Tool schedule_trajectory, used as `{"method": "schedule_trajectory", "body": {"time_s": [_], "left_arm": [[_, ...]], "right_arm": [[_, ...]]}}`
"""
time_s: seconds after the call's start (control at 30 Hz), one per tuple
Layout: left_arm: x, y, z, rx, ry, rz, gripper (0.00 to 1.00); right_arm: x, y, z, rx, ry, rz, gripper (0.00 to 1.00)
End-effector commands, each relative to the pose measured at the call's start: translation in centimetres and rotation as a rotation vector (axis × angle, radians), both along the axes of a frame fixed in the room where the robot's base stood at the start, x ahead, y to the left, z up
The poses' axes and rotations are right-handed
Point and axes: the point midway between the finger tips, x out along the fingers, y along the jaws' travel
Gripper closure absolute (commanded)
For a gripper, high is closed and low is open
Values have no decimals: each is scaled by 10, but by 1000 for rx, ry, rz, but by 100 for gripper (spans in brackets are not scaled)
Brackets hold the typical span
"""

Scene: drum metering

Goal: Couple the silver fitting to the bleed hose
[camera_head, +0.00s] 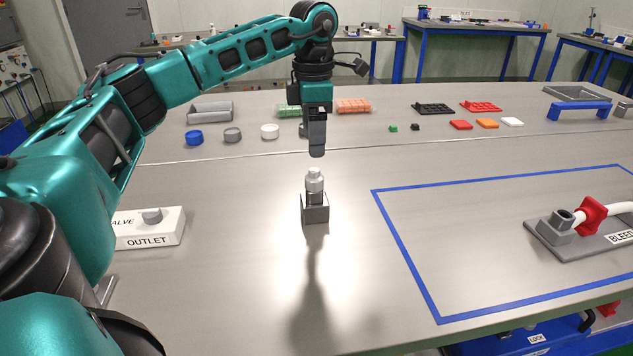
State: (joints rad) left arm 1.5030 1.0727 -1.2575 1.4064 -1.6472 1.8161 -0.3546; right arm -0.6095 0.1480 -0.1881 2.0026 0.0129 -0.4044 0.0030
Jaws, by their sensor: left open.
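The silver fitting (315,181) stands upright in a small grey block holder (315,210) near the middle of the table. The bleed hose (616,209) is at the right edge, a white hose with a red collar (590,216) and a grey end piece, on a grey plate (580,243) marked "BLEED". My left gripper (317,152) points down just above the silver fitting, apart from it. It is open and empty, though its fingers overlap in this view. My right gripper is not in view.
A blue taped outline (407,253) surrounds the hose plate. A white "OUTLET" box (150,228) stands at left beside my arm. Blue, grey and white caps (232,135), trays and small coloured parts line the back. The table between holder and outline is clear.

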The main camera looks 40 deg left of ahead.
Motion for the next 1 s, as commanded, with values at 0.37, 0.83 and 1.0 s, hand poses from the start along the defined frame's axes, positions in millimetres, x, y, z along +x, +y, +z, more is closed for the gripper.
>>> {"method": "schedule_trajectory", "body": {"time_s": [0.37,0.83,1.0], "left_arm": [[0,0,-30,0,0,-1,33],[0,-1,-86,-2,1,-1,33],[0,-1,-90,-1,-2,-1,33]], "right_arm": [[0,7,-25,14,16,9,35],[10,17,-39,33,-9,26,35],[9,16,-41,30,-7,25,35]]}}
